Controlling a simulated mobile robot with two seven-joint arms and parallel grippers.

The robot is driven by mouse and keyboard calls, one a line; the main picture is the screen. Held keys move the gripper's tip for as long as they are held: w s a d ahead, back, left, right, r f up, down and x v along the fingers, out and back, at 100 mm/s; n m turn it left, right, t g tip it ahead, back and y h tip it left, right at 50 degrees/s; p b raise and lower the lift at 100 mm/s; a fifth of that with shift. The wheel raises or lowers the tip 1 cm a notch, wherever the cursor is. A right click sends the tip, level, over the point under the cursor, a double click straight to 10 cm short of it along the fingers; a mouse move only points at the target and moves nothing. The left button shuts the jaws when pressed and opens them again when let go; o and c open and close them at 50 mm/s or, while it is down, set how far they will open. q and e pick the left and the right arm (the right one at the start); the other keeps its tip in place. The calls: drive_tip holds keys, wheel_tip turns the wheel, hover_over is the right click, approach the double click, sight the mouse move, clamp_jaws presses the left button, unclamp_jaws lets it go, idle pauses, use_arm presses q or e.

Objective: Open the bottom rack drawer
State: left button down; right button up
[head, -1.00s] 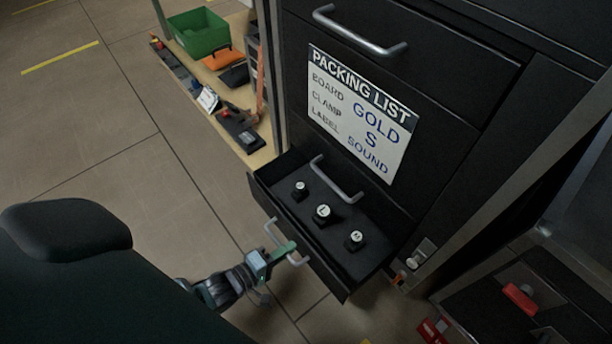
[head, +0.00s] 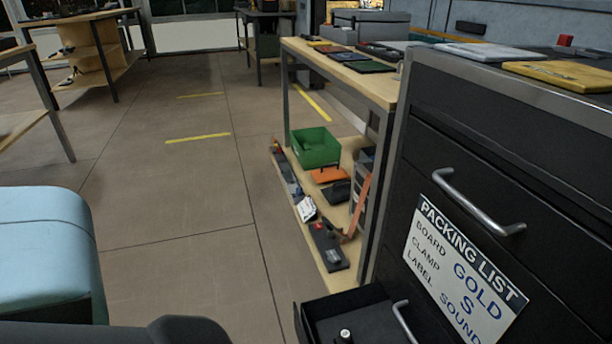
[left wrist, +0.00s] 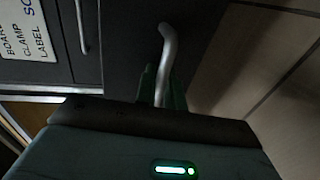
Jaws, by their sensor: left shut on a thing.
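The bottom rack drawer (head: 318,308) is pulled out from the black rack (head: 440,140). Its far corner shows at the bottom of the head view, with a small black piece with a white top (head: 345,335) inside. The rest of the drawer is cut off by the frame. In the left wrist view my left gripper (left wrist: 163,88) is shut on the grey bar handle (left wrist: 168,42) of the dark drawer front (left wrist: 130,45). My left gripper is outside the head view. My right gripper is not in view.
A packing list sign (head: 462,270) is on the rack front, below a higher drawer handle (head: 478,205). A wooden shelf bench (head: 355,85) with a green bin (head: 316,147) stands beyond the rack. A light blue padded thing (head: 45,240) is at left. The floor between is clear.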

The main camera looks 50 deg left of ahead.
use_arm(q)
drive_tip(key=c, duration=1.7)
unclamp_jaws()
drive_tip(key=shift+c, duration=0.2)
drive_tip(key=shift+o, duration=0.6)
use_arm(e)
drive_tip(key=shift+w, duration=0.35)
